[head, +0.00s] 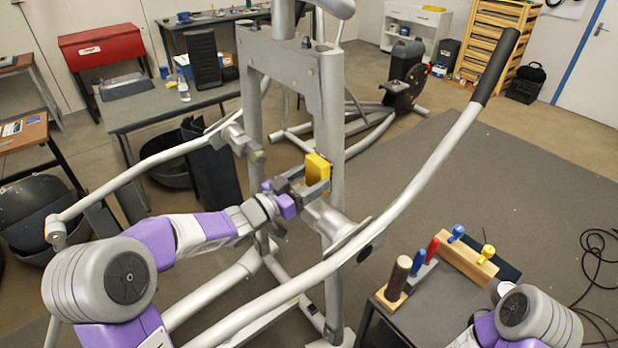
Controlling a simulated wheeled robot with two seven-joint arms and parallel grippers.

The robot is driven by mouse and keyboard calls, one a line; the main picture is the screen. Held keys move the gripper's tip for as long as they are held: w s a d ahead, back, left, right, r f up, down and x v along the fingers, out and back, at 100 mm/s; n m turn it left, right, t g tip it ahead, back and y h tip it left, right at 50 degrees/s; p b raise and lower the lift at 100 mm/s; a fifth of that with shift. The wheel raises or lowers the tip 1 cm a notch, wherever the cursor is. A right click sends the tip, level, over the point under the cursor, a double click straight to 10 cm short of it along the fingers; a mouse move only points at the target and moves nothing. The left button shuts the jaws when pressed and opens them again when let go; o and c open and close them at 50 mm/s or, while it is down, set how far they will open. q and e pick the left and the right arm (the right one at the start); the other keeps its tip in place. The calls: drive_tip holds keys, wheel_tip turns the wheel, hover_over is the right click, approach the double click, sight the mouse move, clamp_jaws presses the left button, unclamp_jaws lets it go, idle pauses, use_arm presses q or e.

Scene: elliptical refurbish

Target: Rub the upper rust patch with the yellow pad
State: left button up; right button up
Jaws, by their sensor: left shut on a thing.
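The yellow pad (318,172) is between the fingers of my left gripper (310,182), which is shut on it. The pad stands upright at the grey metal upright (331,125) of the elliptical's frame, near mid-height. I cannot tell whether it touches the upright or is just in front of it. I cannot make out the upper rust patch; the pad and gripper cover part of the upright. At the lower right only part of my right arm shows; its gripper is out of view.
A long handle bar (435,178) with a black grip slants across the right of the frame. A small dark table (425,325) at the lower right holds a brush, screwdriver-like tools and a wooden block with colored knobs. A grey bench (165,108) stands behind left.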

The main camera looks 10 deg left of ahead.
use_arm(q)
drive_tip(key=shift+s, duration=0.1)
drive_tip(key=shift+r+v, duration=0.15)
drive_tip(key=shift+v, duration=1.3)
drive_tip(key=shift+r+v, duration=0.2)
drive_tip(key=shift+v, duration=1.3)
drive_tip(key=v, duration=0.3)
drive_tip(key=shift+r, duration=0.2)
drive_tip(key=shift+f+x, duration=0.2)
drive_tip(key=shift+x, duration=1.55)
drive_tip(key=shift+f+x, duration=0.2)
drive_tip(key=shift+x, duration=1.5)
drive_tip(key=shift+x, duration=1.05)
drive_tip(key=shift+f, duration=0.1)
